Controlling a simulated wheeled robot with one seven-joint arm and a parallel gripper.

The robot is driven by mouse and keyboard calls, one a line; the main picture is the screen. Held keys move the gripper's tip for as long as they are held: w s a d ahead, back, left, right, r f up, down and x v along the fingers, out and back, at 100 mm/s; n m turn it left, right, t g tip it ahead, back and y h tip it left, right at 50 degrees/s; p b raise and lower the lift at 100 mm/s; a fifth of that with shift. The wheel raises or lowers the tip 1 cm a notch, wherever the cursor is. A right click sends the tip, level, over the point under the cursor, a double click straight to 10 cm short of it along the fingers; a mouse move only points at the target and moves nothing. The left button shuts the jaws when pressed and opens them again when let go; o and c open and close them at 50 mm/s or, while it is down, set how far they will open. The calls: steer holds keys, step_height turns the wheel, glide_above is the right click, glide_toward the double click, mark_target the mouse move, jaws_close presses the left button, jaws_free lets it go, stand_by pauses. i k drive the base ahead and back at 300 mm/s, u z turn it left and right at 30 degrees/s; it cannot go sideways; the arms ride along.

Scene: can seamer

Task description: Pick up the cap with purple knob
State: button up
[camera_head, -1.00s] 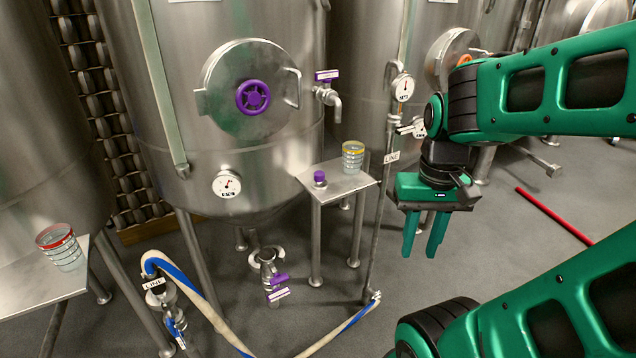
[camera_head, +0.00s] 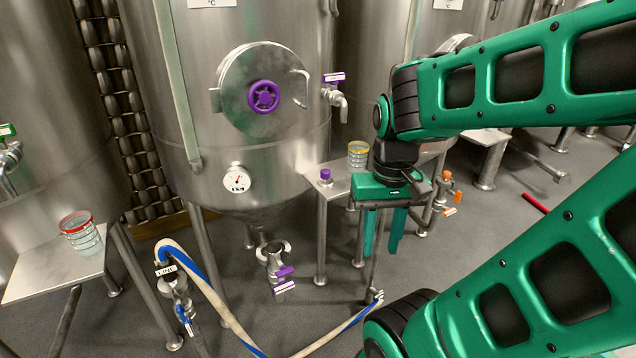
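The cap with purple knob (camera_head: 326,177) is a small metal cap with a purple top. It stands on the left part of a small steel table (camera_head: 339,186) in front of the middle tank. My gripper (camera_head: 383,246) is to the right of the cap, at the right edge of that table in the picture. The cap is fully in view and apart from my gripper.
A yellow-rimmed glass (camera_head: 357,157) stands behind the cap, close to my gripper. The tank (camera_head: 225,80) with a purple handwheel (camera_head: 264,96) rises behind. A red-rimmed glass (camera_head: 80,232) stands on a left table (camera_head: 40,281). A hose (camera_head: 210,305) runs along the floor.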

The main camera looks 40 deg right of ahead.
mark_target(325, 180)
steer(key=u, duration=0.05)
steer(key=i, duration=0.45)
steer(key=z, duration=0.95)
